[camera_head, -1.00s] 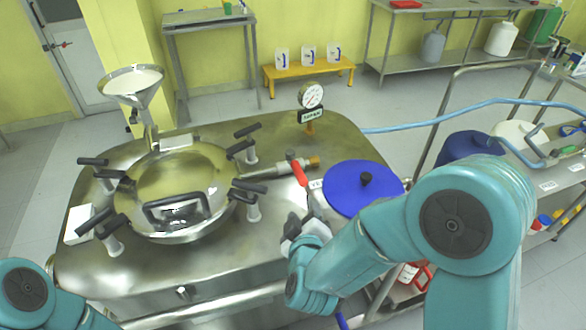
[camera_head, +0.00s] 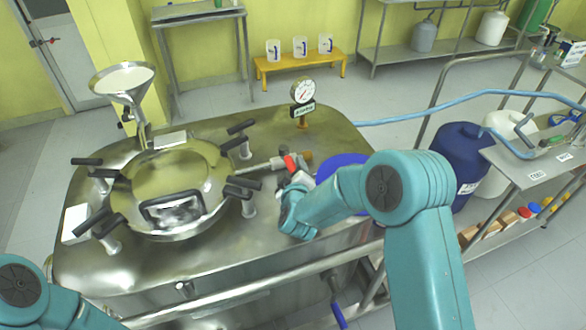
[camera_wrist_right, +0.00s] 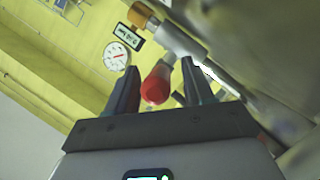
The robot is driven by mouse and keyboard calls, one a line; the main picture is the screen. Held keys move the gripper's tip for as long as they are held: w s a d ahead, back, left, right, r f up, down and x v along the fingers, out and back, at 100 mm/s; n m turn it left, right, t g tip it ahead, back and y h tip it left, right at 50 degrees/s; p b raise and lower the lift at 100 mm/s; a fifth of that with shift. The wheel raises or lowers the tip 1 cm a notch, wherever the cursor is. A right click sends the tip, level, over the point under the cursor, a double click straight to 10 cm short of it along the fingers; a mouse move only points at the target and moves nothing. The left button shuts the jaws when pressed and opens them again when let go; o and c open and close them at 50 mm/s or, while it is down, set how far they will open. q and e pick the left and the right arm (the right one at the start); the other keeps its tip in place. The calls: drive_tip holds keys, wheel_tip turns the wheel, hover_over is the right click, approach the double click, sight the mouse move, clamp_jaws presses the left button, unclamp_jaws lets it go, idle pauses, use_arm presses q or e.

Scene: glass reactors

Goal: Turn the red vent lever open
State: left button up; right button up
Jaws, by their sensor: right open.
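The red vent lever (camera_head: 289,163) is on a short metal pipe with a brass end (camera_head: 305,156), on top of the steel reactor (camera_head: 240,262). My right gripper (camera_head: 291,178) is at the lever in the head view and partly covers it. In the right wrist view the red lever tip (camera_wrist_right: 157,82) lies between the two open dark fingers of my right gripper (camera_wrist_right: 160,88), with no clear contact on either side. Of my left arm, only a teal link shows at the lower left; its gripper is out of view.
A pressure gauge (camera_head: 303,91) stands behind the lever. A round hatch (camera_head: 172,190) with several black-handled clamps is to the left. A blue lid (camera_head: 341,166) is to the right, partly behind my right arm. A funnel (camera_head: 122,80) stands at the back left.

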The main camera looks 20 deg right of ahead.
drive_tip(key=shift+d, duration=0.15)
drive_tip(key=shift+w, duration=0.15)
drive_tip(key=shift+c, duration=0.7)
clamp_jaws()
drive_tip(key=d+n+y+b, duration=0.1)
drive_tip(key=b, duration=0.1)
drive_tip(key=n+y+b, duration=0.1)
drive_tip(key=b, duration=0.1)
drive_tip(key=shift+w+d+f+t+y, duration=0.15)
drive_tip(key=shift+d+f+t+y, duration=0.15)
drive_tip(key=shift+d+t+y, duration=0.1)
drive_tip(key=shift+d+r+n+y+b, duration=0.15)
drive_tip(key=shift+r+n+y+b, duration=0.05)
drive_tip(key=shift+n+y+b, duration=0.25)
drive_tip(key=shift+r, duration=0.1)
